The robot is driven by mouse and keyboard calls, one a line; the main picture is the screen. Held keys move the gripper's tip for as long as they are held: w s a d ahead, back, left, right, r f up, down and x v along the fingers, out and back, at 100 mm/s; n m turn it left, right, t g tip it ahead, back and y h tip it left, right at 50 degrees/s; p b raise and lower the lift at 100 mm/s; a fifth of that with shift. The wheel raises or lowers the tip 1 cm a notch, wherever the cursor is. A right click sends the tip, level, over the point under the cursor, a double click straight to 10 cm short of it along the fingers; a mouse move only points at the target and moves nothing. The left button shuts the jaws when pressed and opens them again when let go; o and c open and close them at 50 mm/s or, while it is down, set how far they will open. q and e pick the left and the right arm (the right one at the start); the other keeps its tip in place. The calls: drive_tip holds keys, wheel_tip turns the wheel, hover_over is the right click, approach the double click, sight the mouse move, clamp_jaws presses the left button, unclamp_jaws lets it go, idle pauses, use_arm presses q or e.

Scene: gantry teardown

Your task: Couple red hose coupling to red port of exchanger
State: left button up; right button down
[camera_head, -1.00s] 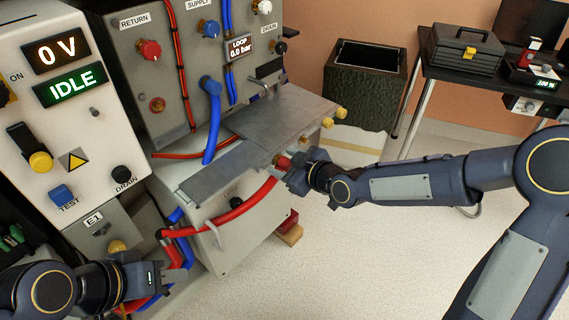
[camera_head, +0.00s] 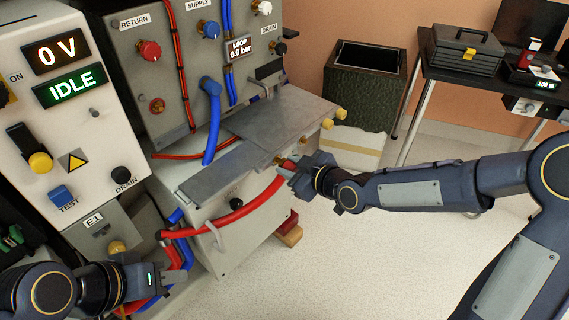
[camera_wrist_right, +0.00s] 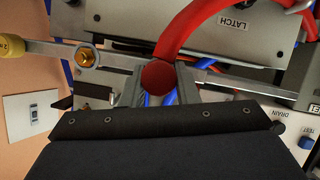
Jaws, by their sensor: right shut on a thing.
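My right gripper (camera_head: 292,170) is shut on the red hose coupling (camera_wrist_right: 158,76), beside the front right side of the grey bench unit. The red hose (camera_head: 240,212) sags from it toward the lower left. In the right wrist view the coupling sits between the two fingers (camera_wrist_right: 158,88). A brass fitting (camera_wrist_right: 88,57) is left of it, apart from it. A round red fitting (camera_head: 157,105) is low on the upright grey panel; I cannot tell whether it is the exchanger's red port. My left gripper (camera_head: 165,272) is at lower left by red and blue hoses; its jaw opening is unclear.
A grey plate (camera_head: 270,118) lies on the bench unit, with yellow-capped fittings (camera_head: 340,114) at its right edge. A blue hose (camera_head: 212,125) hangs from the panel. A dark bin (camera_head: 362,90) and a side table (camera_head: 430,68) stand behind.

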drive_tip(key=shift+s+d+p, duration=0.6)
drive_tip(key=shift+s+d, duration=1.1)
drive_tip(key=shift+d, duration=0.2)
